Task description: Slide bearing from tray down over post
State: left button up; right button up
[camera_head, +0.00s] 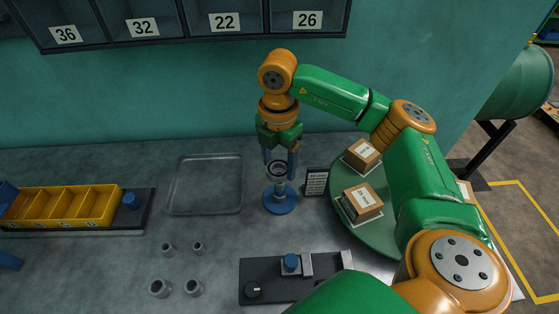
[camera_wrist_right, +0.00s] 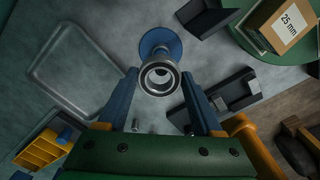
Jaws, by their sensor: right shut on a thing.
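My right gripper (camera_head: 280,163) is shut on the bearing (camera_head: 279,168), a dark metal ring between its blue fingertips. The post rises from a round blue base (camera_head: 280,199) directly below. In the right wrist view the bearing (camera_wrist_right: 158,79) shows as a ring between the fingers, in line with the post and its blue base (camera_wrist_right: 155,40). Part of the post is hidden behind the ring, and I cannot tell whether the ring is around it. The shallow grey tray (camera_head: 206,212) lies to the left and looks empty. My left gripper is not clearly seen.
A round green stand (camera_head: 378,232) with small boxes (camera_head: 362,201) is close on the right. A black fixture (camera_head: 275,289) and several grey bushings (camera_head: 160,288) are in front. A yellow bin (camera_head: 62,207) stands at left. Blue pieces at the left edge are unclear.

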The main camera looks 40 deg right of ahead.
jog(key=shift+f, duration=0.1)
jog(key=shift+f+b, duration=0.85)
jog(key=shift+f, duration=0.1)
jog(key=o, duration=1)
jog(key=shift+r, duration=0.1)
jog(key=shift+r, duration=0.2)
notch_tip(320, 180, up, 7)
jog(key=shift+f, duration=0.1)
jog(key=shift+f, duration=0.1)
